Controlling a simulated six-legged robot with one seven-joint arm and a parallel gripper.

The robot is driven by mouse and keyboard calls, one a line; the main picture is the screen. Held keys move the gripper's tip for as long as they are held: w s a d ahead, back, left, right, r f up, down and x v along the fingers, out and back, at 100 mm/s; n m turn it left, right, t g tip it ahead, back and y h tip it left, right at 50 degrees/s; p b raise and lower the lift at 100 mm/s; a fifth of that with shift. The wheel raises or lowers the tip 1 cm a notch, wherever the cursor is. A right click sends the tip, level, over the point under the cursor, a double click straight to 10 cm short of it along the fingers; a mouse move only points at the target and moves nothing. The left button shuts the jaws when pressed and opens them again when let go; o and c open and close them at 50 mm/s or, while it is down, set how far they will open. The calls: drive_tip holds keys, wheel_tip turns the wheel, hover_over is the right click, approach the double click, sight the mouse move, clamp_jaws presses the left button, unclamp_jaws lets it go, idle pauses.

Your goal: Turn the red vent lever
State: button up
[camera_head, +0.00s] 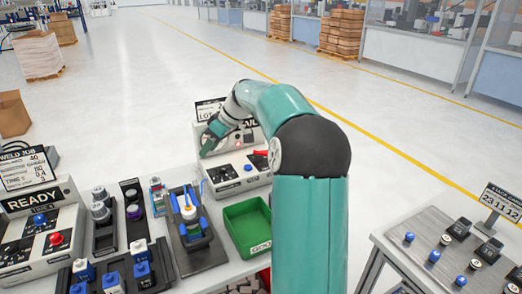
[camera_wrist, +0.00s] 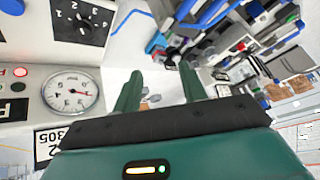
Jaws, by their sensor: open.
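The red lever (camera_head: 260,153) shows in the head view at the right of a white control panel (camera_head: 262,178), partly hidden by my arm. My gripper (camera_head: 206,148) is at the left end of that panel, left of and apart from the lever. In the wrist view my gripper (camera_wrist: 160,88) has its two green fingers spread with nothing between them. A round gauge (camera_wrist: 70,92) and a black dial plate (camera_wrist: 84,20) show left of the fingers. I cannot make out the lever in the wrist view.
A green bin (camera_head: 247,228) and a dark tray with blue-handled tools (camera_head: 190,230) stand in front of the panel. A READY box (camera_head: 42,227) with a red button is at the left. Another table (camera_head: 395,262) with knobs is at the right. Open floor lies behind.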

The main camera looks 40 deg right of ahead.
drive_tip(key=s+d+f+t, duration=0.2)
drive_tip(key=s+d+f, duration=0.1)
drive_tip(key=d, duration=0.8)
drive_tip(key=s+d+f+t+y, duration=0.1)
drive_tip(key=s+d+f+t, duration=0.2)
drive_tip(key=d, duration=0.8)
drive_tip(key=s+d+f+t, duration=0.2)
drive_tip(key=s+d+f, duration=0.1)
drive_tip(key=d, duration=0.8)
drive_tip(key=shift+n, duration=0.3)
drive_tip(key=x, duration=1.3)
drive_tip(key=shift+w+a+f, duration=0.1)
drive_tip(key=shift+a+f, duration=0.1)
drive_tip(key=shift+a, duration=0.25)
clamp_jaws()
